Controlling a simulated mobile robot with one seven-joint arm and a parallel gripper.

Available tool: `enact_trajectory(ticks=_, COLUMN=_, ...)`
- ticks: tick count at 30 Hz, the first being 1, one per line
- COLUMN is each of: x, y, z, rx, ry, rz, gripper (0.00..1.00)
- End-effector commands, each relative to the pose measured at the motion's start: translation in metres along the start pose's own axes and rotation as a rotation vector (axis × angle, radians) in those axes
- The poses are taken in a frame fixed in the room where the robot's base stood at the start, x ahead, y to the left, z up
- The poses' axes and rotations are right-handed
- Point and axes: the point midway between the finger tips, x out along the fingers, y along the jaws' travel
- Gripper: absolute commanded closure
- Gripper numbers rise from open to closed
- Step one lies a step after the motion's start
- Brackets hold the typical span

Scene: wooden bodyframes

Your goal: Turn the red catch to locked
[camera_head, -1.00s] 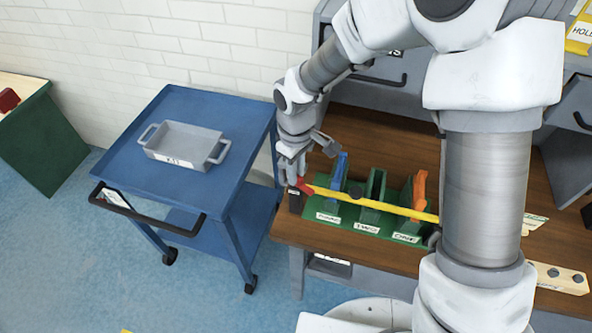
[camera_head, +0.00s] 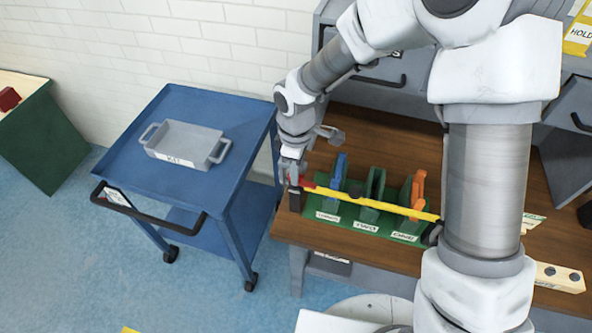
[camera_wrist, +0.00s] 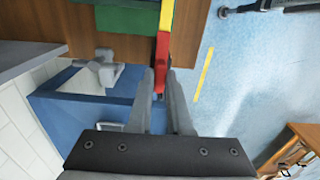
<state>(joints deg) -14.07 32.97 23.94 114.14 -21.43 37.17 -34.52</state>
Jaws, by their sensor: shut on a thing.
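The red catch (camera_head: 308,184) is at the left end of a yellow bar (camera_head: 375,204) that runs across the front of the green slotted rack on the wooden bench. My gripper (camera_head: 293,178) is at the catch, at the bench's left edge, pointing down. In the wrist view the red catch (camera_wrist: 162,50) reaches between my two fingertips (camera_wrist: 160,78), which are shut on its end. The yellow bar (camera_wrist: 167,14) lies beyond it. A dark post (camera_head: 295,200) stands just below the catch. I cannot make out a locked mark.
The green rack (camera_head: 372,222) has labelled slots, with a blue piece (camera_head: 339,168) and an orange piece (camera_head: 418,187) standing in it. A blue cart (camera_head: 165,103) with a grey tray (camera_head: 218,157) stands left of the bench. Grey drawers are behind.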

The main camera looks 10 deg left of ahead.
Motion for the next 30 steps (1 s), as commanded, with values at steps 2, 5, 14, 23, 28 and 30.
enact_trajectory(ticks=2, x=-0.001, y=0.001, z=-0.001, rx=-0.002, ry=0.001, rz=0.003, gripper=1.00)
enact_trajectory(ticks=5, x=-0.001, y=0.001, z=-0.001, rx=-0.002, ry=0.001, rz=0.003, gripper=1.00)
enact_trajectory(ticks=14, x=0.000, y=0.000, z=0.000, rx=-0.001, ry=0.001, rz=0.001, gripper=0.53)
enact_trajectory(ticks=23, x=-0.008, y=0.001, z=-0.001, rx=0.001, ry=0.002, rz=0.002, gripper=0.53)
enact_trajectory(ticks=28, x=-0.038, y=0.002, z=0.000, rx=0.002, ry=0.003, rz=0.006, gripper=0.53)
enact_trajectory(ticks=30, x=-0.056, y=0.002, z=-0.001, rx=0.002, ry=0.003, rz=0.007, gripper=0.53)
